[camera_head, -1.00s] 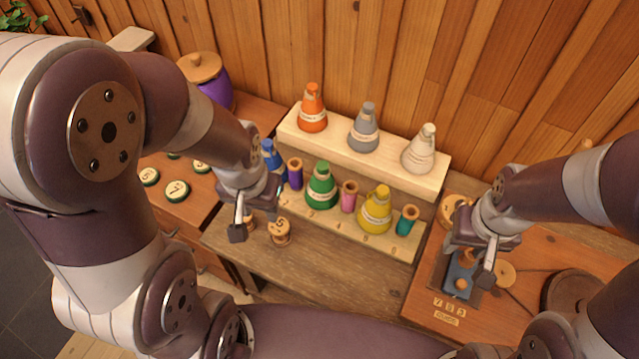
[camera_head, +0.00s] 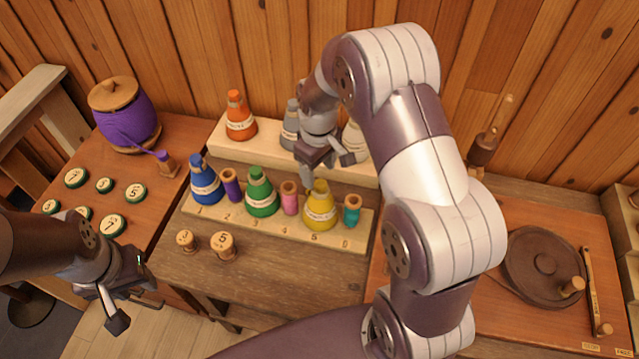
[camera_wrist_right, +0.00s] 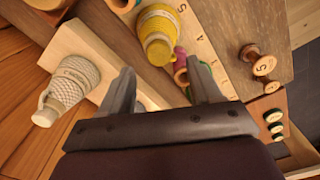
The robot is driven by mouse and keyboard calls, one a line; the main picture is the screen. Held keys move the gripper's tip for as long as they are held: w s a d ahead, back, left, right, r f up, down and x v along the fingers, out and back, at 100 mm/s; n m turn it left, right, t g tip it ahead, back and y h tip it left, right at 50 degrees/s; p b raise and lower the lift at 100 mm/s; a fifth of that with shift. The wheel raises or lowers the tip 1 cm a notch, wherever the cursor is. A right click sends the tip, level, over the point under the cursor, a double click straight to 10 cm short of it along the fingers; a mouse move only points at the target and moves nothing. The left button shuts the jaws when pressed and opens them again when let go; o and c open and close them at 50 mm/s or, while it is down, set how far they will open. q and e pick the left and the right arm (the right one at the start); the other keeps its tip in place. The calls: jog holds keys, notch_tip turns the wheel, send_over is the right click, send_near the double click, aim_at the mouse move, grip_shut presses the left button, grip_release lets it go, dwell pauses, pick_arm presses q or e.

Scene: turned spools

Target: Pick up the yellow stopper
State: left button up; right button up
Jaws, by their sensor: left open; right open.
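The yellow stopper (camera_head: 320,210), a cone with a pale label band, stands on the front step of the wooden rack, between the pink and teal spools. In the right wrist view the yellow stopper (camera_wrist_right: 157,35) lies ahead of and between the fingers. My right gripper (camera_head: 327,169) is open and empty, just above and behind the stopper's top in the head view. It also shows in the right wrist view (camera_wrist_right: 163,88), with its fingers apart and not around the stopper. My left gripper (camera_head: 131,304) is open and empty at the lower left, away from the rack.
The blue (camera_head: 205,182), green (camera_head: 261,195) and pink (camera_head: 290,200) pieces and teal spool (camera_head: 351,212) share the front step. Orange (camera_head: 240,120), grey and white (camera_wrist_right: 75,85) cones stand on the rear step. Two small spools (camera_head: 222,246) stand in front.

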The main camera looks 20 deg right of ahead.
aim_at(320, 183)
jog(key=f, duration=0.4)
jog(key=shift+s+d+p, duration=0.2)
jog(key=shift+p, duration=0.15)
jog(key=c, duration=1.1)
jog(key=shift+r, duration=0.1)
